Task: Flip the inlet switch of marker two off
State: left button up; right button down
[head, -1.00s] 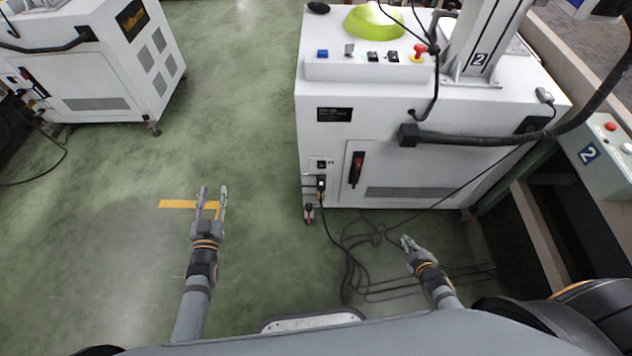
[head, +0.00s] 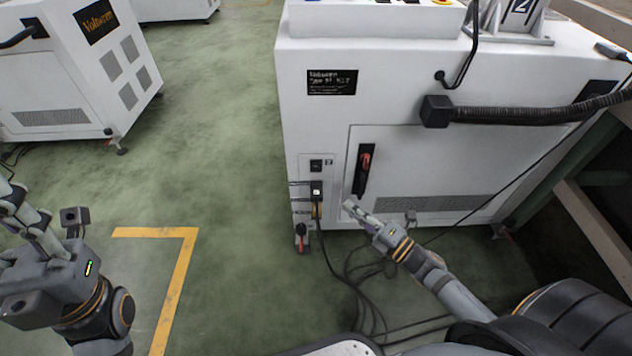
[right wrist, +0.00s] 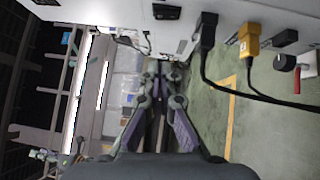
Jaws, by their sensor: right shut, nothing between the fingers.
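Marker two is the white cabinet (head: 420,110) with a "2" on its column. Its inlet switch (head: 316,165) is a small black rocker on the lower left of the front panel, above a black plug (head: 316,188). I cannot read its position. My right gripper (head: 350,206) is shut and empty, in front of the cabinet, right of and below the switch, apart from it. In the right wrist view its fingers (right wrist: 160,78) meet ahead, with the black plug (right wrist: 207,32) to their upper right. My left gripper (head: 40,205) is open and empty at the lower left.
A red-and-black handle (head: 364,168) sits right of the switch. A yellow plug (right wrist: 249,40) and a black knob (right wrist: 285,62) are close by. Black cables (head: 365,285) lie on the floor below. Another white cabinet (head: 75,75) stands at the left, with open green floor between.

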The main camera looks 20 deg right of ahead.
jog(key=shift+r, duration=0.1)
jog(key=shift+w, duration=0.1)
jog(key=b, duration=0.2)
send_near(312, 166)
jog(key=w+a, duration=0.2)
jog(key=a, duration=0.2)
jog(key=w, duration=0.1)
jog(key=w+d, duration=0.1)
jog(key=w+b, duration=0.1)
jog(key=shift+d+r, duration=0.2)
jog(key=shift+r, duration=0.1)
